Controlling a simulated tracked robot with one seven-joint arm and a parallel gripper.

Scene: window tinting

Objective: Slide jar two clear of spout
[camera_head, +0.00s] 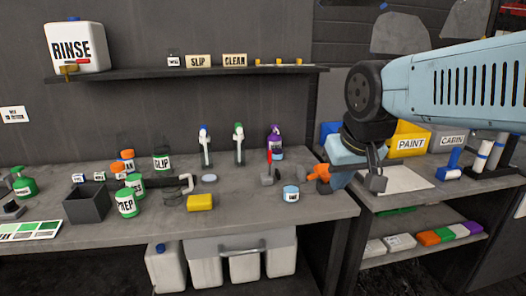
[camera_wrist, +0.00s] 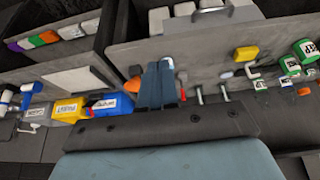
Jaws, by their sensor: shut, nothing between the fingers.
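A bent grey pipe (camera_head: 185,184), possibly the spout, lies among the left jars. The RINSE jug (camera_head: 77,48) on the shelf also has a small tap (camera_head: 68,70). My gripper (camera_head: 338,182) is at the bench's right end, far from the left jars; its fingers (camera_wrist: 160,68) are together and empty.
A yellow sponge (camera_head: 200,202) and an open dark box (camera_head: 87,204) stand on the bench. Yellow PAINT bin (camera_head: 410,138) is at right. The front middle edge is clear.

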